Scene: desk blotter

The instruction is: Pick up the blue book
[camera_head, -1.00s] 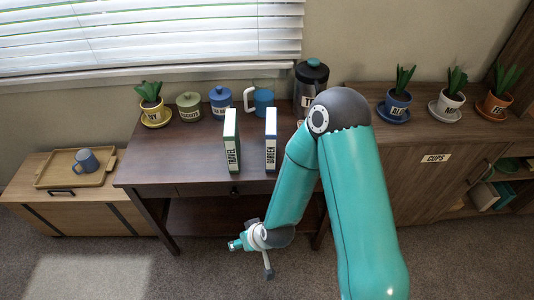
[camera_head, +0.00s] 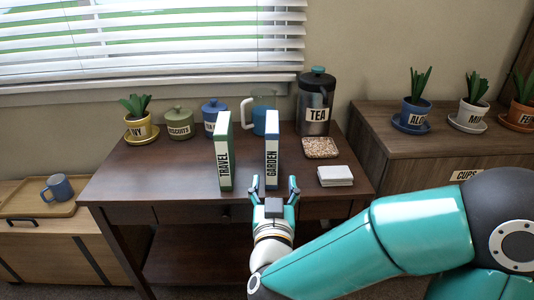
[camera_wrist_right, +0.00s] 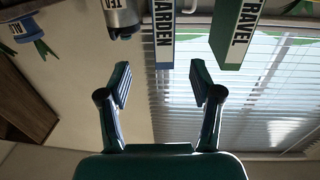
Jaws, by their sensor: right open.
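The blue book (camera_head: 271,162), labelled GARDEN, stands upright on the dark wooden desk, its white spine facing me. My right gripper (camera_head: 273,188) is open and empty, just in front of the lower part of the book's spine. In the right wrist view, which appears upside down, the blue book (camera_wrist_right: 164,42) lies beyond and between the open fingers of the right gripper (camera_wrist_right: 159,82), apart from them. The left gripper is not in view.
A green TRAVEL book (camera_head: 224,152) stands left of the blue book. To the right are a tea press (camera_head: 315,104), a coaster (camera_head: 320,148) and a white stack (camera_head: 335,176). The desk's left front is clear.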

